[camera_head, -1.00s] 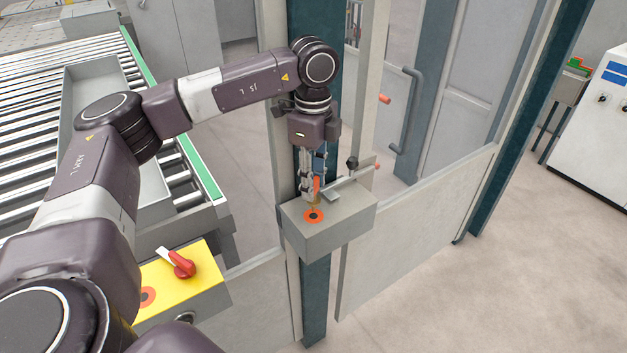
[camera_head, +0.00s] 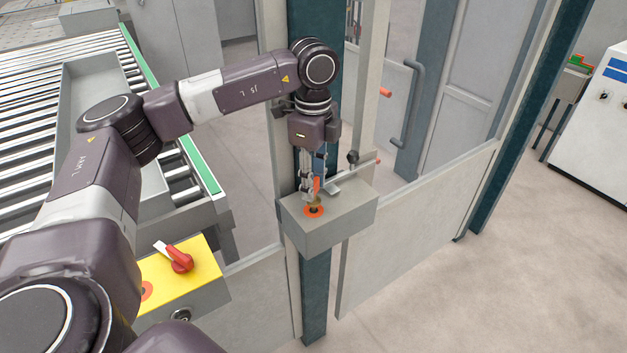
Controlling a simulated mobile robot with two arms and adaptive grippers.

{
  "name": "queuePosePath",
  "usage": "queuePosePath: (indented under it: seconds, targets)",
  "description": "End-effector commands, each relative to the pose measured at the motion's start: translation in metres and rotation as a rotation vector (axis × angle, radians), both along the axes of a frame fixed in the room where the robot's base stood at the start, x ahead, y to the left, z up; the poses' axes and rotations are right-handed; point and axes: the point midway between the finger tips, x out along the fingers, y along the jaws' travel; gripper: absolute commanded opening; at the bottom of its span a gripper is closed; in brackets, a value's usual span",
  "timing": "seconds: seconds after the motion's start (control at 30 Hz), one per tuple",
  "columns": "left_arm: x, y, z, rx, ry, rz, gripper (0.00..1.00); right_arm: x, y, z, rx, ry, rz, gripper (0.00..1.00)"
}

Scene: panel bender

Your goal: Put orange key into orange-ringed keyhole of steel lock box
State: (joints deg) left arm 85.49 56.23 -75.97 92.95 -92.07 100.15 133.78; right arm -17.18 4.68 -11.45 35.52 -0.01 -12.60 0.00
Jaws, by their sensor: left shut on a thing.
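The steel lock box (camera_head: 335,227) is a grey box mounted on the dark blue post. The orange-ringed keyhole (camera_head: 313,211) is on its top face, toward the left front. My left gripper (camera_head: 312,190) points down just above the box and is shut on the orange key (camera_head: 317,184). The key's orange head shows between the fingers. Its lower brassy part is at the orange ring; I cannot tell whether the tip is inside the hole. My right gripper is not in view.
A latch bar with a black knob (camera_head: 353,158) is at the back of the lock box. A yellow box with a red switch (camera_head: 180,258) stands at the lower left. The roller conveyor (camera_head: 35,135) is at left. A fence panel (camera_head: 420,230) stands to the right.

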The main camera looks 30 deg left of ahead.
Motion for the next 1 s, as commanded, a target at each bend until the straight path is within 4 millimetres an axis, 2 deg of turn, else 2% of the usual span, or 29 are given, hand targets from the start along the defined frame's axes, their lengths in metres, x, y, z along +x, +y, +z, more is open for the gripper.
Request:
queuePosePath:
  seconds: [0.63, 0.97, 1.0]
  targets:
    - [0.000, 0.000, -0.024, 0.000, 0.000, 0.000, 0.05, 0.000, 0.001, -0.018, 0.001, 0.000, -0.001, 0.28]
    - [0.000, 0.000, -0.025, 0.000, 0.000, 0.000, 0.05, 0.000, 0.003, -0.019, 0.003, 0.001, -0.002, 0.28]
    - [0.000, 0.000, -0.025, 0.000, 0.000, 0.000, 0.33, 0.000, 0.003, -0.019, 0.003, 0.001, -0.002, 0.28]
